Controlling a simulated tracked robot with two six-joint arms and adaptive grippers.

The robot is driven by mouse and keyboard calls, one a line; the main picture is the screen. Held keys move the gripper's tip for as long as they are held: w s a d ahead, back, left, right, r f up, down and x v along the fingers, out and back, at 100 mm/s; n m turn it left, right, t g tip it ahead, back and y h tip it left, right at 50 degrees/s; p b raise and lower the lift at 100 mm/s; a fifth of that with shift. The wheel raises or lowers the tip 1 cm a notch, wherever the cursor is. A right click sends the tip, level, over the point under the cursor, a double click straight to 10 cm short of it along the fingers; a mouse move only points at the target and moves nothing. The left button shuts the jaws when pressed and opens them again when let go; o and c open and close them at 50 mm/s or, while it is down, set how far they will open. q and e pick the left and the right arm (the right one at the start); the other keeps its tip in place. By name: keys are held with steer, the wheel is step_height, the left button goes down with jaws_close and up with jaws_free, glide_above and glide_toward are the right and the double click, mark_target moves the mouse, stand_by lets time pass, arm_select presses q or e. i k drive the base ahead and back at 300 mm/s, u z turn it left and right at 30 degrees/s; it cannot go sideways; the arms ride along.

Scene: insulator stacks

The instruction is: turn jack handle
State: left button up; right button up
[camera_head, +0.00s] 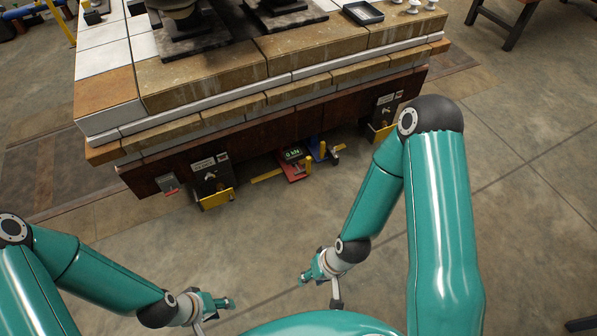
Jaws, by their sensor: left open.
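A red device (294,172) with a green-lit display stands low at the front edge of the stone-topped block. A blue jack-like body (318,149) sits just right of it, partly hidden under the block. A yellow bar (267,176) lies to the left of the red device; I cannot tell which part is the jack handle. My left gripper (217,315) is open and empty over the floor at bottom left of centre. My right gripper (320,288) has its fingers spread, empty, below the red device and well apart from it.
The stone-topped block (200,80) fills the upper left, with yellow brackets at its lower edge, one on the left (216,199) and one on the right (380,131). A dark tray (363,13) lies on top. The floor (250,240) between grippers and block is clear.

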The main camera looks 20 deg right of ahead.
mark_target(304, 170)
steer(key=u, duration=0.05)
steer(key=i, duration=0.95)
steer(key=z, duration=0.1)
